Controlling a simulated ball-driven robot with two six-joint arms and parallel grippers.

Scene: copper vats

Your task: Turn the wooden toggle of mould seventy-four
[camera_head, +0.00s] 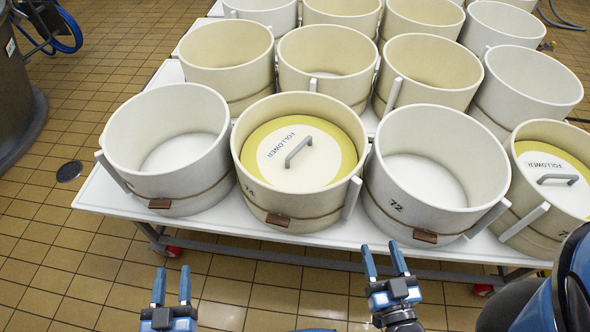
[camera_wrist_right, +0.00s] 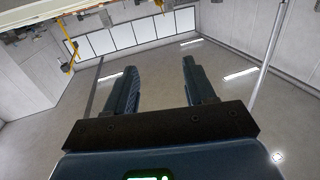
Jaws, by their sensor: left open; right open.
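Mould seventy-four (camera_head: 262,200) is the cream round mould marked 74 in the front row, with a yellow-rimmed lid labelled FOLLOWER (camera_head: 305,158) inside it. Its brown wooden toggle (camera_head: 278,220) sits low on the front wall, on a thin band. My left gripper (camera_head: 172,288) is open and empty, below and left of the toggle in the head view, apart from it. My right gripper (camera_head: 384,262) is open and empty, in front of mould 72. In the right wrist view its fingers (camera_wrist_right: 160,88) are apart with only floor and walls beyond.
The moulds stand close together on a white wheeled table (camera_head: 120,203). Mould 72 (camera_head: 400,212) and an empty mould (camera_head: 150,185) flank mould seventy-four, each with its own brown toggle. Tiled floor (camera_head: 60,270) lies clear at the left front.

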